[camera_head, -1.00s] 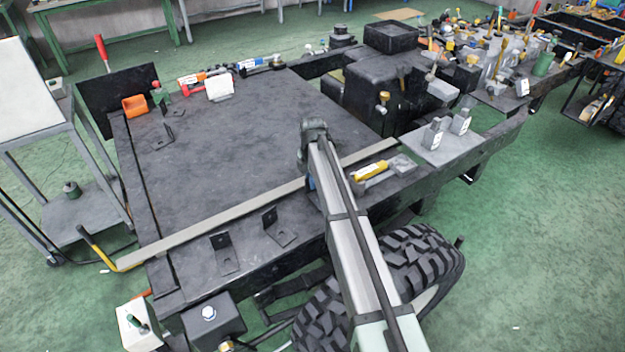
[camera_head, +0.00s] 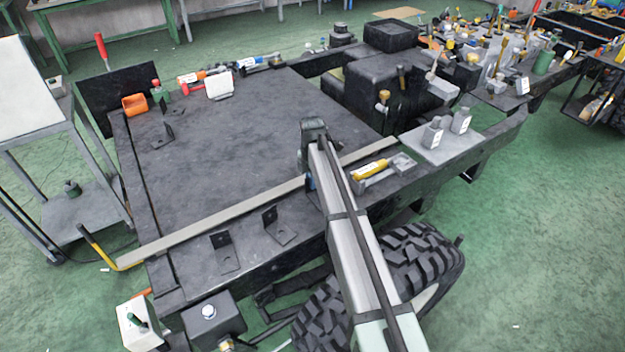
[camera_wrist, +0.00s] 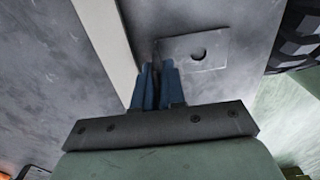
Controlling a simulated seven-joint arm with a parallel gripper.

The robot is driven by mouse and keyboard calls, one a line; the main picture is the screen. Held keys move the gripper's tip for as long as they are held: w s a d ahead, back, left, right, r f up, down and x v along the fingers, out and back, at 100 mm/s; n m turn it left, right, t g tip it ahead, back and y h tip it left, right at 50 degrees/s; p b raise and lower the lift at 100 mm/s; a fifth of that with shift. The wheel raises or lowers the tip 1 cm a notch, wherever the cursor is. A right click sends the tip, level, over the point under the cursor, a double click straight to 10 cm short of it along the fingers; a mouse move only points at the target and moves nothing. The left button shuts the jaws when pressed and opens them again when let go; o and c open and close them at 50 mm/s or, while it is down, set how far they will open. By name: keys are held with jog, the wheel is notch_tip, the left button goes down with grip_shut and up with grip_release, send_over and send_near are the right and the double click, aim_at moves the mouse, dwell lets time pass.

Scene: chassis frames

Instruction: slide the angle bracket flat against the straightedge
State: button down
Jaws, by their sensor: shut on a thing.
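A dark angle bracket (camera_wrist: 195,50) with a round hole in its flat leg lies on the plate in the wrist view. Its upright leg stands between the blue fingertips of my gripper (camera_wrist: 156,72), which is shut on it. The pale straightedge (camera_wrist: 104,32) runs just left of the bracket, with a narrow strip of plate visible between them. In the head view the straightedge (camera_head: 220,225) crosses the dark bed diagonally.
Two other brackets (camera_head: 226,254) (camera_head: 280,230) stand on the near side of the straightedge, and another bracket (camera_head: 168,134) is at the far left. A yellow tool (camera_head: 370,169) and grey blocks (camera_head: 433,134) lie to the right. The bed (camera_head: 235,140) beyond the straightedge is mostly clear.

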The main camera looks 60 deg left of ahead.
jog(key=c, duration=1.1)
grip_release()
jog(key=shift+r, duration=3.5)
